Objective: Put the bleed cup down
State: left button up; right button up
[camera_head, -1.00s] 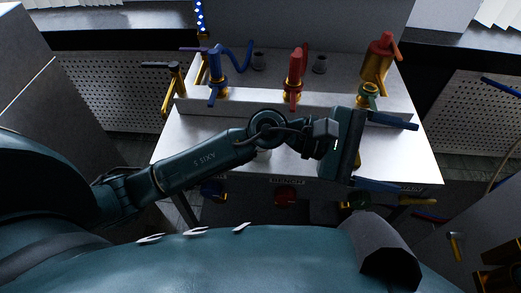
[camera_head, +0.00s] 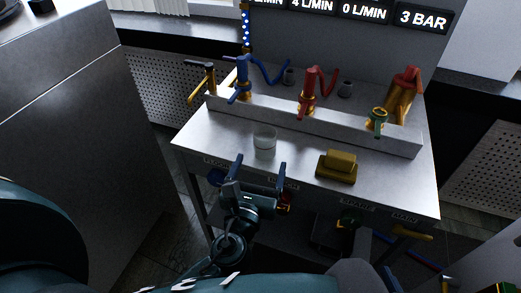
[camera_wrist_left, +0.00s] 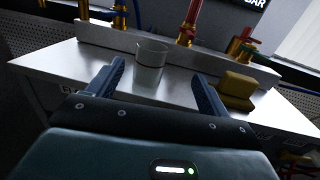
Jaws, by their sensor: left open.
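The bleed cup (camera_head: 265,143), a clear cup, stands upright on the metal bench top (camera_head: 215,135) left of centre. It also shows upright in the left wrist view (camera_wrist_left: 151,62). My left gripper (camera_head: 261,168) is open at the bench's front edge. Its two dark blue fingers (camera_wrist_left: 158,78) point toward the cup, one on each side in the wrist view. The cup is beyond the fingertips and no finger appears to touch it. My right gripper is not in view.
A yellow block on a base (camera_head: 338,165) sits right of the cup. Behind are a blue valve (camera_head: 242,75), a red valve (camera_head: 308,95) and a green-handled valve (camera_head: 377,120) on a raised ledge. Bare bench lies left of the cup.

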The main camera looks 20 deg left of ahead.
aim_at(266, 129)
pick_arm(q)
jog(key=shift+y, duration=0.3)
jog(key=w, duration=0.4)
jog(key=w+a, duration=0.1)
jog(key=w, duration=0.3)
jog(key=w+a, duration=0.1)
jog(key=w, duration=0.3)
jog(key=shift+w+a+f, duration=0.2)
jog(key=shift+w+f, duration=0.05)
jog(key=shift+f, duration=0.1)
jog(key=c, duration=1.1)
jog(key=shift+r, duration=0.1)
jog(key=shift+c, duration=0.2)
